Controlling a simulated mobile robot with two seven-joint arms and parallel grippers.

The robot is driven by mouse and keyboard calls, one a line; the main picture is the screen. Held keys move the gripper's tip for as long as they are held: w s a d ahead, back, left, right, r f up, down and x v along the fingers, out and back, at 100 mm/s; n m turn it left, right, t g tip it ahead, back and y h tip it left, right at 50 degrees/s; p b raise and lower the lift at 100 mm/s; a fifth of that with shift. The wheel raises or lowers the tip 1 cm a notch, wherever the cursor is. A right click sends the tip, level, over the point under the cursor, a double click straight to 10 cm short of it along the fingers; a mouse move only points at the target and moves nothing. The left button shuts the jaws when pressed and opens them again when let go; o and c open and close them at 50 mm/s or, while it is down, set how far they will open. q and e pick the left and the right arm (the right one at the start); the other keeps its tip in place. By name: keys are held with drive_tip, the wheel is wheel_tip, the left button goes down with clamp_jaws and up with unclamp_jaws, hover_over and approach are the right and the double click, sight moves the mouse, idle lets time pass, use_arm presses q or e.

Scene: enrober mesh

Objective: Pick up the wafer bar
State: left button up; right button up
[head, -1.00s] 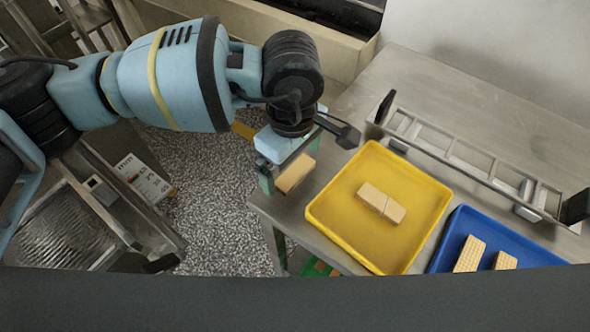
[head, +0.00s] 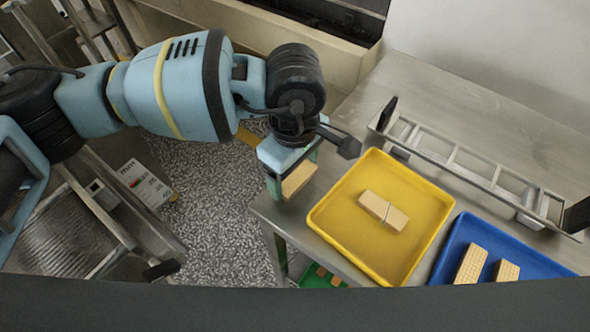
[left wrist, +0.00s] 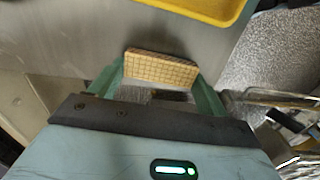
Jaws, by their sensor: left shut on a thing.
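My left gripper (head: 292,182) is shut on a tan wafer bar (head: 299,178) and holds it near the table's left edge, left of the yellow tray. In the left wrist view the wafer bar (left wrist: 160,69) sits across between the two green fingers (left wrist: 162,78), its gridded face showing. Two others (head: 472,263) lie in the blue tray (head: 535,262). My right gripper is not in view.
A metal ladder-like rack (head: 470,170) stands on the steel table (head: 440,85) behind the trays. A green container (head: 312,277) shows low under the table. Speckled floor (head: 225,220) lies left of the table. A mesh machine (head: 70,235) stands at the left.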

sight(294, 174)
use_arm(q)
drive_tip(key=shift+r, duration=0.35)
wheel_tip(294, 174, up, 2)
drive_tip(key=shift+r, duration=0.2)
drive_tip(key=s+a+r+b, duration=0.1)
drive_tip(key=s, duration=1.5)
drive_tip(key=shift+a+r+b, duration=0.25)
drive_tip(key=shift+b, duration=0.15)
